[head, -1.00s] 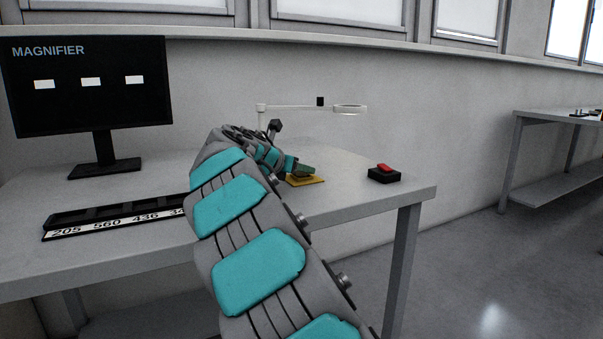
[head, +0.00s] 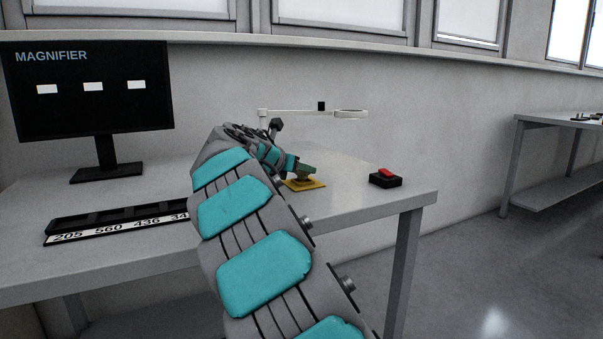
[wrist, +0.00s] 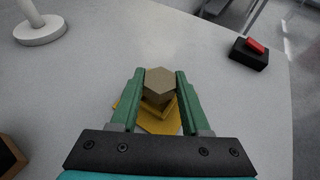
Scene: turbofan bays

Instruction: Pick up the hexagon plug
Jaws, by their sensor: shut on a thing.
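The hexagon plug (wrist: 159,83) is a tan six-sided piece between my gripper's two green fingers in the wrist view. My gripper (wrist: 160,84) is shut on it. Below the plug is a yellow plate (wrist: 158,124) on the table, partly hidden by the plug and fingers. In the head view my gripper (head: 304,171) is over the yellow plate (head: 314,185), and the plug is hard to make out there. I cannot tell whether the plug touches anything beneath it.
A black box with a red button (head: 385,177) stands right of the plate. A magnifier lamp (head: 347,113) stands behind. A numbered black tray (head: 115,222) and a monitor (head: 90,90) are at the left. The table (head: 350,207) is bare near its right front edge.

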